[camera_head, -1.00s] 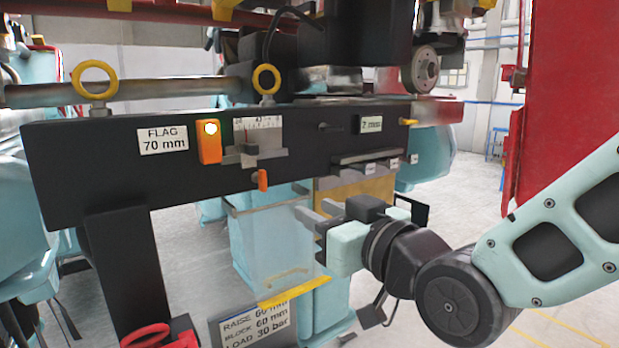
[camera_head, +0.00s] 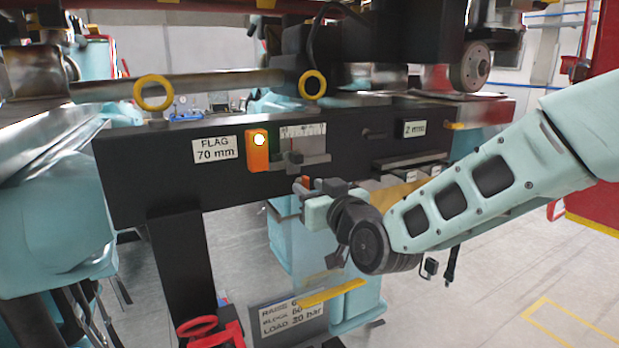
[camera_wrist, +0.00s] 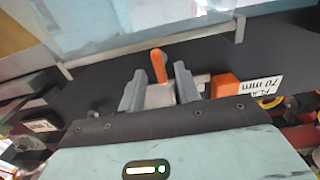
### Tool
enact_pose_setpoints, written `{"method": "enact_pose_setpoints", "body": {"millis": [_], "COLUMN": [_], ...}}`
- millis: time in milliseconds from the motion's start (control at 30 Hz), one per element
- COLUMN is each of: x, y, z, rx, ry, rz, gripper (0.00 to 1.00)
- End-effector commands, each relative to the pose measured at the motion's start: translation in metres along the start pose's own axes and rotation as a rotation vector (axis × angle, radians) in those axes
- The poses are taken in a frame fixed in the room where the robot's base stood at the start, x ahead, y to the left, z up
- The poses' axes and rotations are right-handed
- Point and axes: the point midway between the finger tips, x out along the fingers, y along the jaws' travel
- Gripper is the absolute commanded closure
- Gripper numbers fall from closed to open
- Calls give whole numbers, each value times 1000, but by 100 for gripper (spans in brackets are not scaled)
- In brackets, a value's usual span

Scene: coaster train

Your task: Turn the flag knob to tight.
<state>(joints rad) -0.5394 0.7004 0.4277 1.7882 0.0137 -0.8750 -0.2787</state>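The flag knob is a small orange lever (camera_head: 306,181) below the scale and grey slide on the black beam. In the wrist view the knob (camera_wrist: 158,66) points up in the picture, between and slightly beyond my two grey fingers. My gripper (camera_head: 302,190) is at the knob in the head view, and its fingers partly hide it. In the wrist view my gripper (camera_wrist: 158,84) is open, with a gap on both sides of the knob; contact is not visible. The label "FLAG 70 mm" (camera_head: 216,148) is left of the orange box with a lit lamp (camera_head: 257,150).
The black beam (camera_head: 130,180) runs across behind my gripper. Small ledges (camera_head: 408,162) and a "2 mm" display (camera_head: 414,128) are to the right. A clear panel (camera_wrist: 110,25) lies close to the knob in the wrist view. A load sign (camera_head: 291,315) is below.

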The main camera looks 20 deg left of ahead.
Motion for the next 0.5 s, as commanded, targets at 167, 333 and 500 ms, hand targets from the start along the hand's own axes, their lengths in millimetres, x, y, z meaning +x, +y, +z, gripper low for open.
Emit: {"method": "enact_pose_setpoints", "body": {"millis": [167,333,500], "x": [12,13,13], "y": [0,0,0], "z": [0,0,0], "rx": [-1,-2,-1], "ry": [-1,0,0], "rz": [-1,0,0], "gripper": [67,67,78]}}
